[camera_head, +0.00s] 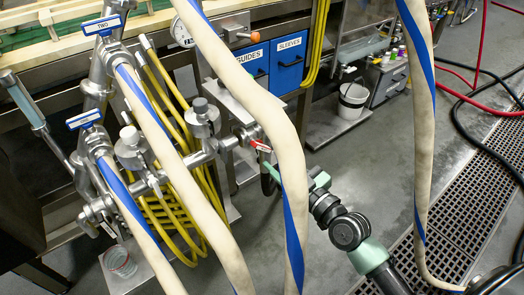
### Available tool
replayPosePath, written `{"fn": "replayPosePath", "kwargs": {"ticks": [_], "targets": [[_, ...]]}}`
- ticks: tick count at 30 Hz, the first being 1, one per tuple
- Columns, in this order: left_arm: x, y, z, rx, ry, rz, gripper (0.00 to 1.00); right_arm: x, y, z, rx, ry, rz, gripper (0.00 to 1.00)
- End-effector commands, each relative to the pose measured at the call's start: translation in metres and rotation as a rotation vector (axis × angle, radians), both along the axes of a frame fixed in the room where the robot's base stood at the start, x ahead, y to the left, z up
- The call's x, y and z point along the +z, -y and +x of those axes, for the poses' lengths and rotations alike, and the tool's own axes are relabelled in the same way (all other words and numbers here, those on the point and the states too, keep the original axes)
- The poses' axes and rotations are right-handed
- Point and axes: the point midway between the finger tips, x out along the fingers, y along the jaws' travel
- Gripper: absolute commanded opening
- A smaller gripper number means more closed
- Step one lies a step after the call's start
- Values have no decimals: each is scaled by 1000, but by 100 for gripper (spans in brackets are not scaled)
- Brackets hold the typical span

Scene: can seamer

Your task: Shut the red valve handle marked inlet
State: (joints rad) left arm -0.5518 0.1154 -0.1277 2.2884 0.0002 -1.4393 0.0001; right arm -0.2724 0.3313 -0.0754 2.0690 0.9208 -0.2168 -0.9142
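A small red valve handle (260,146) sits on the metal pipework in the middle of the view. It points toward the right and slightly down, and any marking on it is too small to read. My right gripper (318,181), pale green on a black arm, comes in from the lower right. It is just below and right of the red handle. I cannot tell whether the fingers are open. My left gripper is not in view.
Two blue valve handles, one marked TWO (101,25) and one lower (85,120), are on the left pipes. Yellow hoses (180,215) hang behind. Blue drawers (289,62) and a white bucket (352,98) stand behind. A floor grate (470,195) is at right.

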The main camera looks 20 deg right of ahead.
Motion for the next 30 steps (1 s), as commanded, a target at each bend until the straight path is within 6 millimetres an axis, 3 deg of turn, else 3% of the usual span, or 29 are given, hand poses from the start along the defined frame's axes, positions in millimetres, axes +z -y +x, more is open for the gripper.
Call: {"fn": "replayPosePath", "kwargs": {"ticks": [3,9,14,24,30], "targets": [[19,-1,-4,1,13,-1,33,-2,0,-1,-1,86,-235,33],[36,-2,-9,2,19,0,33,0,-1,-1,-2,156,-435,33],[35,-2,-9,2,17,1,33,1,-5,13,-4,164,-451,33],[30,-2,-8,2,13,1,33,1,-23,61,-3,163,-449,33],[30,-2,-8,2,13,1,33,0,-27,71,-1,161,-451,33]]}}
